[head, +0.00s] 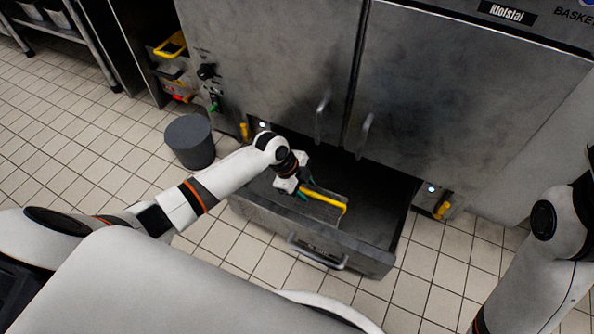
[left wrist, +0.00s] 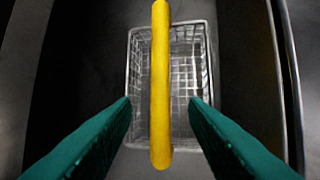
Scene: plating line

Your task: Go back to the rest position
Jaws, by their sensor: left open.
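My left gripper (head: 298,190) is open, above the pulled-out drawer of the steel cabinet. In the left wrist view its green fingers (left wrist: 160,125) stand apart on either side of a yellow handle (left wrist: 160,85). The yellow handle (head: 325,197) belongs to a wire basket (left wrist: 195,75) that lies in the drawer (head: 375,262). The fingers look clear of the handle, with a gap on each side. My right arm shows at the right edge of the head view, but its gripper is out of sight.
The steel cabinet (head: 270,60) has two doors with handles above the drawer. A dark grey bin (head: 190,142) stands on the tiled floor left of the drawer. A shelf with yellow-handled items (head: 172,46) is at upper left. Tiled floor (head: 60,130) lies open at left.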

